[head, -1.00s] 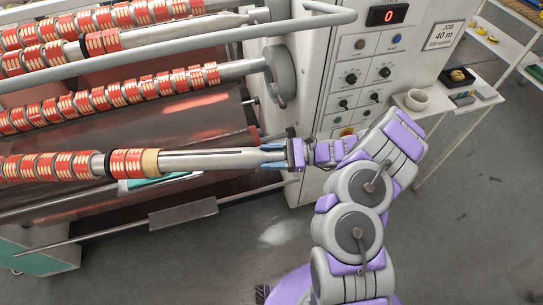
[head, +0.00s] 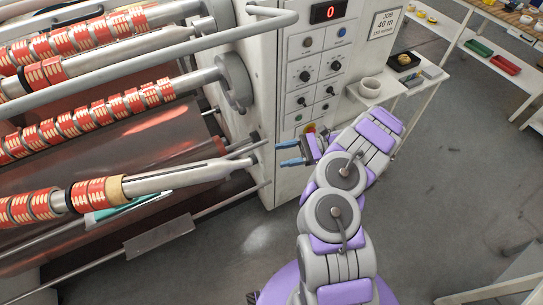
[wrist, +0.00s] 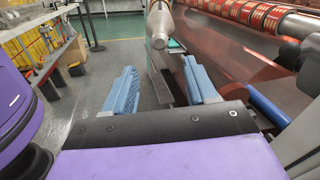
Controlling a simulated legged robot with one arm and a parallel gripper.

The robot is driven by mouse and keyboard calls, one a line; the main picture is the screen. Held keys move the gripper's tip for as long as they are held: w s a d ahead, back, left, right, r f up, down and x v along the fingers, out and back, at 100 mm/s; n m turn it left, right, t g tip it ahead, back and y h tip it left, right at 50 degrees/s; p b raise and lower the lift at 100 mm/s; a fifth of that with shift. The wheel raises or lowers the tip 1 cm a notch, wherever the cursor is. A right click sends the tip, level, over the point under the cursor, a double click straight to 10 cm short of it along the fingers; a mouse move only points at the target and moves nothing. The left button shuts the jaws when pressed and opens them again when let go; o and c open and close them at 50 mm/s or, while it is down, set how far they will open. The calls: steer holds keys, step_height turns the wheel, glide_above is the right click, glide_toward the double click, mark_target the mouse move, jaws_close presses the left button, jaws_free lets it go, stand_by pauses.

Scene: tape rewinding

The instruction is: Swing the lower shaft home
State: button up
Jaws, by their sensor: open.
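The lower shaft (head: 165,181) is a silver bar with red tape rolls (head: 95,193) and a tan core (head: 116,188). It runs from the left edge toward the machine's side, and its bare, narrowed end stops near the control cabinet. My gripper (head: 279,155) is open and empty, with blue fingers just right of that end and a gap between them. In the wrist view, the shaft end (wrist: 160,28) appears beyond and between the spread fingers of my gripper (wrist: 163,74), not held. Whether the end rests in a seat is unclear.
An upper shaft of red rolls (head: 100,113) meets a grey round hub (head: 234,82) on the cabinet. The control panel (head: 318,82) has knobs and a red 0 display. A small shelf (head: 375,92) holds a white cup. Open floor (head: 430,180) lies to the right.

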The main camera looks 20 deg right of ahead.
steer(key=shift+d, duration=0.7)
